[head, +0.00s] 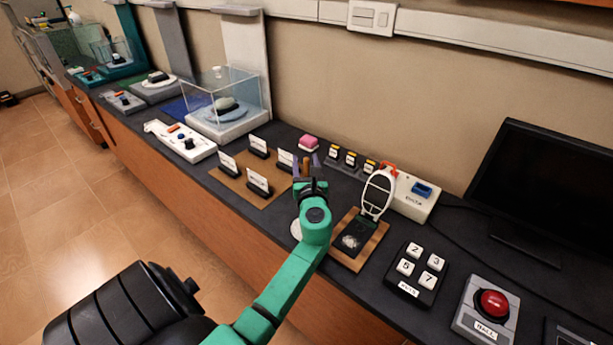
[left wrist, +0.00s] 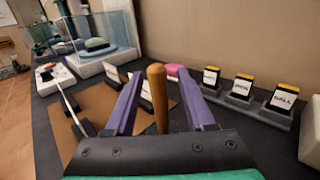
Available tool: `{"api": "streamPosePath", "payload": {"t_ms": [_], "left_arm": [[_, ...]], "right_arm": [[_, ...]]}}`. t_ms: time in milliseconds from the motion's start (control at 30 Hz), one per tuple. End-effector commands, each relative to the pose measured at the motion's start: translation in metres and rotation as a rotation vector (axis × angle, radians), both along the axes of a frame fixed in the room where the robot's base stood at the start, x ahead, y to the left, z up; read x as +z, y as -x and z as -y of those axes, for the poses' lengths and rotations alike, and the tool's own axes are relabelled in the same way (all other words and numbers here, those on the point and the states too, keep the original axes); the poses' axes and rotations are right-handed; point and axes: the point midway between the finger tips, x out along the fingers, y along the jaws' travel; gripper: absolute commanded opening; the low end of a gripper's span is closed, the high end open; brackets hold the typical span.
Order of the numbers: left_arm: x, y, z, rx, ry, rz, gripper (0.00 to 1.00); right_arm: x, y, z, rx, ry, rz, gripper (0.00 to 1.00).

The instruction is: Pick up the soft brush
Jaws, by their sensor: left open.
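The brush shows as an upright wooden handle (left wrist: 157,95), tapered toward the bottom, in the left wrist view. In the head view the same brown handle (head: 306,170) shows between my left fingers. Its bristles are hidden behind my gripper. My left gripper (head: 306,163) is open, with one purple finger on each side of the handle. In the left wrist view the fingers (left wrist: 160,105) stand apart from the handle, with a gap on both sides. My right gripper is not in view.
A brown board with white label cards (head: 258,182) lies left of my gripper. A pink block (head: 308,142) sits just behind it. A rack of labelled black blocks (head: 350,163) and a white-framed magnifier (head: 377,193) stand to the right. A glass case (head: 226,100) stands at the back left.

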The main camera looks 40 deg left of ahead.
Motion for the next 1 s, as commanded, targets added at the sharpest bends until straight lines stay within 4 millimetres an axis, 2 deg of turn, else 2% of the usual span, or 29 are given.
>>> {"api": "streamPosePath", "payload": {"t_ms": [233, 367, 400, 767, 867, 1000], "left_arm": [[-0.001, -0.004, -0.004, 0.000, 0.001, 0.000, 0.55], [-0.001, -0.004, -0.004, 0.000, 0.001, 0.000, 0.05], [-0.001, -0.004, -0.004, 0.000, 0.001, 0.000, 0.00], [0.003, -0.004, -0.004, 0.001, 0.001, 0.001, 0.00], [0.012, -0.004, -0.004, 0.001, 0.003, 0.003, 0.00], [0.041, -0.004, -0.004, 0.000, 0.003, 0.005, 0.00]], "right_arm": [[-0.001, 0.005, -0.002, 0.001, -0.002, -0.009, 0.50], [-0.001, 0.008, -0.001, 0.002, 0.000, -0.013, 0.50], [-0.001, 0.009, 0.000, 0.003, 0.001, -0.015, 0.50], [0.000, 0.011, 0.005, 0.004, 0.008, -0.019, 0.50], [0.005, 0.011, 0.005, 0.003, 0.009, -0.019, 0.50], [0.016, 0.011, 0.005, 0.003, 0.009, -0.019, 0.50]]}}
